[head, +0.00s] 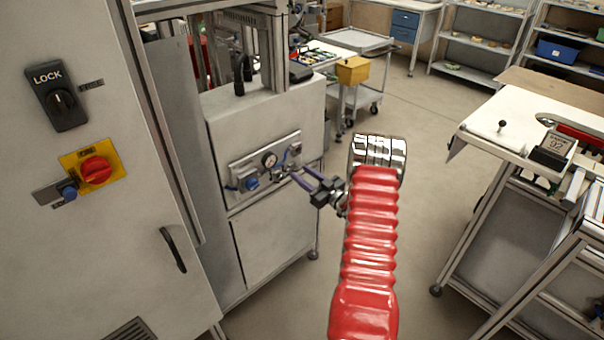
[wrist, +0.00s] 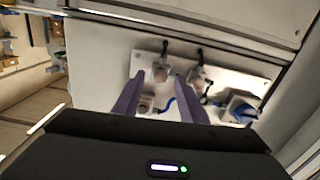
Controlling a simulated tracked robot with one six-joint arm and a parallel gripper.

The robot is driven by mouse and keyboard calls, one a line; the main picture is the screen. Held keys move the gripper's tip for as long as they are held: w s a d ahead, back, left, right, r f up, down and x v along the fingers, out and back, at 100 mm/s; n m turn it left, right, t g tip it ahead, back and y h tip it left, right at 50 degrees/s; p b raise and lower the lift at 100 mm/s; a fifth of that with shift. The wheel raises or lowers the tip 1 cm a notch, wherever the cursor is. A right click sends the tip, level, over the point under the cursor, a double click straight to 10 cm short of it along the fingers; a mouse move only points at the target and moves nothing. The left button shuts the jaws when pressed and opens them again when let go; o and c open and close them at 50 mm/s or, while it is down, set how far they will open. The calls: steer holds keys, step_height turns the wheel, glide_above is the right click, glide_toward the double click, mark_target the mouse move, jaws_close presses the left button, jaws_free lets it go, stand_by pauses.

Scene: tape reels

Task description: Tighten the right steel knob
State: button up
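In the wrist view the panel (wrist: 252,84) shows from another angle. A small round metallic knob (wrist: 160,72) appears between the open fingertips, and a second round fitting (wrist: 147,103) lies nearer, also between the fingers. No grip on either is visible. I cannot tell for sure which one is the right steel knob.
A blue-capped fitting (head: 249,183) is at the panel's left; it also shows in the wrist view (wrist: 238,108). A blue tube (wrist: 167,105) runs close to the fingers. A large grey cabinet (head: 130,210) stands left. A white workbench (head: 497,133) stands right, with open floor between.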

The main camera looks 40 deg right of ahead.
steer(key=shift+w, duration=0.75)
steer(key=shift+c, duration=0.3)
